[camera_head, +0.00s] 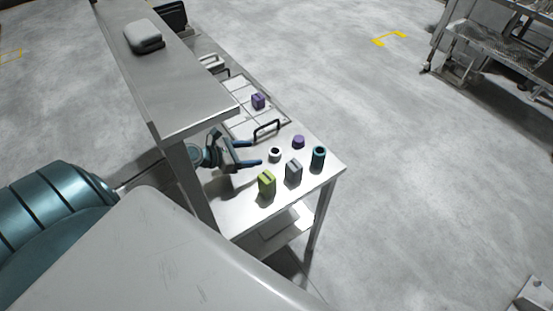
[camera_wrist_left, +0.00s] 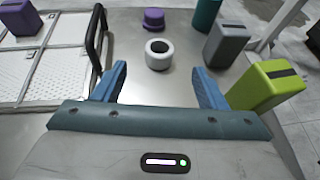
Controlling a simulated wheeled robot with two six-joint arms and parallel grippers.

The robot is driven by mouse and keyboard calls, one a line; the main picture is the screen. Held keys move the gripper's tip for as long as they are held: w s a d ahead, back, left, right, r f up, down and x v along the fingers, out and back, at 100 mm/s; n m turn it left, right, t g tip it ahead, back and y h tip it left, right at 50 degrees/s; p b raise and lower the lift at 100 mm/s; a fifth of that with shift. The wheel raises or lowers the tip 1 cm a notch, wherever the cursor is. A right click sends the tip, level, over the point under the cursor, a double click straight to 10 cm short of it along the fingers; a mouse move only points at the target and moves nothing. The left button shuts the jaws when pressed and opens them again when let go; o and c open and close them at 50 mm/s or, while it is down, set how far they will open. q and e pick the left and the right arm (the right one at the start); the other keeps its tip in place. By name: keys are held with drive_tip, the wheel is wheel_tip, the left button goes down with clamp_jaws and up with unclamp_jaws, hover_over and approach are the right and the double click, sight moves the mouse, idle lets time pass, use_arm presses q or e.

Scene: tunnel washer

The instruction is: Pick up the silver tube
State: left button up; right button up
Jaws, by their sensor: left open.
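The silver tube (camera_head: 275,154) is a short, pale ring with a dark hole, standing on the metal table (camera_head: 318,183). In the left wrist view the tube (camera_wrist_left: 159,54) stands ahead of my left gripper, roughly between the lines of its two fingers. My left gripper (camera_head: 253,153) is open with blue fingers, just left of the tube in the head view and apart from it. Its fingertips also show in the left wrist view (camera_wrist_left: 158,80), with nothing between them. My right gripper is not in view.
Near the tube stand a green box (camera_head: 267,184), a grey box (camera_head: 293,172), a teal cylinder (camera_head: 318,158) and a purple cylinder (camera_head: 299,142). A tray with a black handle (camera_head: 266,130) holds a purple box (camera_head: 258,101). A raised metal shelf (camera_head: 178,88) overhangs the table's left side.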

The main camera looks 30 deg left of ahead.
sight(279, 151)
use_arm(q)
drive_tip(key=shift+w+f, duration=0.1)
drive_tip(key=shift+f, duration=0.5)
drive_tip(key=shift+w+d+f, duration=0.1)
drive_tip(key=shift+w+d, duration=0.05)
drive_tip(key=shift+w, duration=0.1)
drive_tip(key=p+x, duration=0.1)
drive_tip(key=x, duration=0.3)
drive_tip(key=shift+w+d, duration=0.25)
drive_tip(key=shift+w, duration=0.1)
drive_tip(key=x, duration=0.1)
drive_tip(key=p+x, duration=0.1)
drive_tip(key=x, duration=0.1)
drive_tip(key=p+x, duration=0.1)
drive_tip(key=shift+w+d, duration=0.2)
drive_tip(key=shift+w, duration=0.2)
drive_tip(key=shift+w+d+f, duration=0.1)
drive_tip(key=shift+w+d, duration=0.05)
drive_tip(key=shift+w, duration=0.2)
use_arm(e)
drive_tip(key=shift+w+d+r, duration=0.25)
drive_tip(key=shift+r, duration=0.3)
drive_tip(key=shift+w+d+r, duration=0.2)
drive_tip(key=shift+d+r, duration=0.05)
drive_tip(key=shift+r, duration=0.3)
use_arm(q)
drive_tip(key=shift+s, duration=0.1)
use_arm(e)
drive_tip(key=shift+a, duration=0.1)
